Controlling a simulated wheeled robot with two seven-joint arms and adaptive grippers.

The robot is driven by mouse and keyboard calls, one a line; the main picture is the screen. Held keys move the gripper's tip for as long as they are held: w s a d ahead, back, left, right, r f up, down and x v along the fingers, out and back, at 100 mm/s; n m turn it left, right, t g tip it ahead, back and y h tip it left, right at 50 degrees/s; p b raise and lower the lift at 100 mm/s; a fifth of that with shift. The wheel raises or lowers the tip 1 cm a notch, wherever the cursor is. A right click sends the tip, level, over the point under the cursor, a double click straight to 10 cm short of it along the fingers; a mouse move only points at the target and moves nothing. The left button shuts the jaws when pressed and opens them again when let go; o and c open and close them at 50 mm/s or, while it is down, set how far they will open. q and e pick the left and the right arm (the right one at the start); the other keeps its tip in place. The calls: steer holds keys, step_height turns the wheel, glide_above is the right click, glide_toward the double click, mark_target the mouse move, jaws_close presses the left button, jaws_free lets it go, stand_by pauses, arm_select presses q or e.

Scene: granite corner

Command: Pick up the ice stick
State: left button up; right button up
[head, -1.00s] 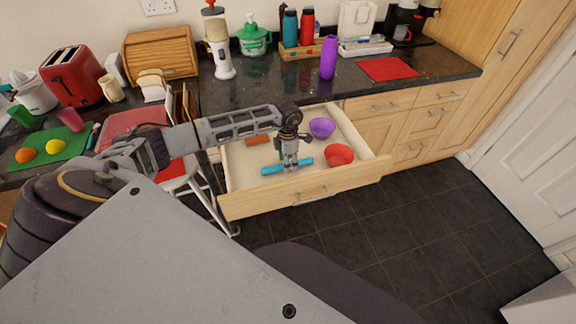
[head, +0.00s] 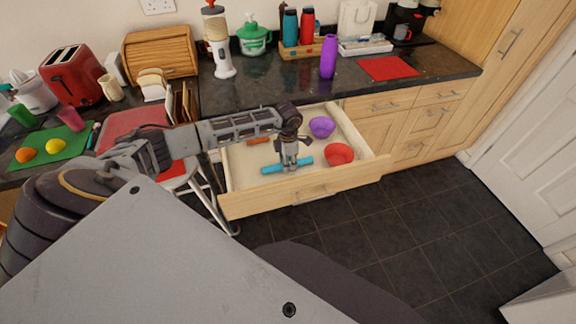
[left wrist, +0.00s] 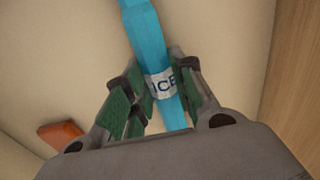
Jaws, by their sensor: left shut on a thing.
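The ice stick is a light blue bar (head: 273,169) in the open drawer, with a white label reading "ICE" in the left wrist view (left wrist: 148,35). My left gripper (head: 289,167) reaches down into the drawer at the stick's middle. In the left wrist view its green-padded fingers (left wrist: 160,98) are on both sides of the stick by the label, shut on it. The stick lies at or close to the drawer floor; I cannot tell whether it touches. My right gripper is not in view.
The open drawer (head: 345,182) also holds a purple bowl (head: 322,127), a red bowl (head: 339,154) and an orange-brown item (head: 259,140). Drawer walls surround the gripper. A red-seated stool (head: 172,172) stands left of the drawer. The dark counter (head: 270,82) is behind.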

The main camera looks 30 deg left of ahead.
arm_select(q)
jaws_close()
steer(key=shift+r, duration=0.1)
step_height(320, 180, up, 10)
steer(key=shift+b, duration=0.3)
stand_by(0.5)
